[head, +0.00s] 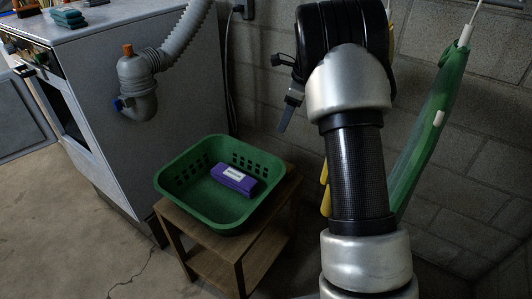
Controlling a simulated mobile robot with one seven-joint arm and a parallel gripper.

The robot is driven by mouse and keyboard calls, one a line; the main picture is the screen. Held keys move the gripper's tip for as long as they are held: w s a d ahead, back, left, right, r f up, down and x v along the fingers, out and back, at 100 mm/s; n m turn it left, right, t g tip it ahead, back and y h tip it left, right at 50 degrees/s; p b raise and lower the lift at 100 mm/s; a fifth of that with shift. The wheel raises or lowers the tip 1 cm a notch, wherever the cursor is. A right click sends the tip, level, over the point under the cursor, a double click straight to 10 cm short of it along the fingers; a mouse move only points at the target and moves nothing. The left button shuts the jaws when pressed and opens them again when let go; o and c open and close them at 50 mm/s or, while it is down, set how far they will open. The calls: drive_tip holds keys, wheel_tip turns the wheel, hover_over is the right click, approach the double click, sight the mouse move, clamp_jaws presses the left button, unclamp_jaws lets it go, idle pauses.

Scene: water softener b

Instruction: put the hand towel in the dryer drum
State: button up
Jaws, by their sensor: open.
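A purple folded bundle with a white label (234,179), which looks like the hand towel, lies in a green basket (175,205). A grey-white appliance (150,150), likely the dryer, stands left of the basket. Its front faces left and is seen at a steep angle; I cannot see into a drum. My gripper (289,85) is partly hidden behind my arm. Its dark fingers point down, above and to the right of the basket, apart from the bundle. It is open, and nothing shows between its fingers.
The basket stands on a small wooden table (223,254). A grey ribbed hose (186,42) hangs beside the appliance. Small items lie on the appliance top. A green ironing-board-like object (425,145) leans on the block wall at right. Floor at lower left is clear.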

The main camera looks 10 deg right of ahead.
drive_tip(key=w+f+m+b, duration=0.1)
drive_tip(key=w+f, duration=0.1)
drive_tip(key=f, duration=0.4)
drive_tip(key=w+f+m, duration=0.1)
drive_tip(key=w+f, duration=0.1)
drive_tip(key=f, duration=0.5)
drive_tip(key=w+a+f+m+b, duration=0.1)
drive_tip(key=w+f, duration=0.1)
drive_tip(key=f, duration=0.4)
drive_tip(key=shift+w+a+f+m+b, duration=0.1)
drive_tip(key=shift+w+f+m+b, duration=0.05)
drive_tip(key=shift+f+m+b, duration=0.15)
drive_tip(key=shift+b+x, duration=0.9)
drive_tip(key=shift+x, duration=1.95)
drive_tip(key=shift+w+r, duration=0.15)
drive_tip(key=shift+r, duration=0.1)
drive_tip(key=c, duration=1)
